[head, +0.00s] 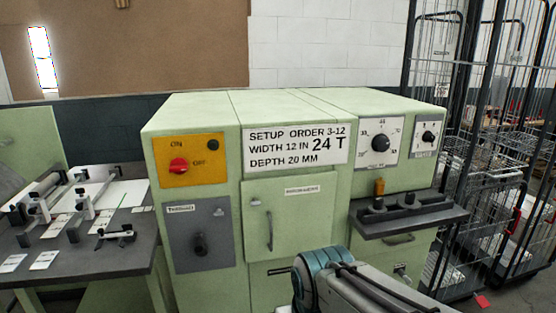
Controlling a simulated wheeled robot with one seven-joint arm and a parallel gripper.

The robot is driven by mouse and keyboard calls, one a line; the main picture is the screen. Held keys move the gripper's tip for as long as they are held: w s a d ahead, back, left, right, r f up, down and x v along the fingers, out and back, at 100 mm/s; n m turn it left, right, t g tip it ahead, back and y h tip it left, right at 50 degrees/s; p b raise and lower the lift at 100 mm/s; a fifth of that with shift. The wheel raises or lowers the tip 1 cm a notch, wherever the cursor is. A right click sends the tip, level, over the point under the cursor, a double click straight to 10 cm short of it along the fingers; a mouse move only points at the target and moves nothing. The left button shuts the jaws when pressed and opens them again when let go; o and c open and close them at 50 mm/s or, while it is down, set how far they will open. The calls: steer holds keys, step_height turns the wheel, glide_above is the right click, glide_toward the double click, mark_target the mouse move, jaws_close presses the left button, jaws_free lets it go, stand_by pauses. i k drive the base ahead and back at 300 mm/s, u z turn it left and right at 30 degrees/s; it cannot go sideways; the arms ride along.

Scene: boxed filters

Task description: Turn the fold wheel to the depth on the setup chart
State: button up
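The green machine (290,205) stands ahead. Its setup chart (295,146) reads "SETUP ORDER 3-12, WIDTH 12 IN, 24 T, DEPTH 20 MM". Upper right are a large black knob on a white scale plate (381,143) and a smaller knob on a grey plate (428,136); their scale figures are too small to read surely. A black knob (200,244) sits on a labelled grey plate lower left. I cannot tell which is the fold wheel. My arm rises from the bottom right, before the machine's lower front; I cannot make out my gripper's fingers.
A red ON/OFF switch (179,165) sits on a yellow plate. A dark shelf (410,215) juts out at the right front. A dark side table (90,255) with fittings stands left. Wire cages (490,170) stand close on the right.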

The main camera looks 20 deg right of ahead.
mark_target(381, 142)
steer(key=k, duration=0.6)
steer(key=z, duration=0.65)
steer(key=i, duration=1.2)
steer(key=u, duration=0.25)
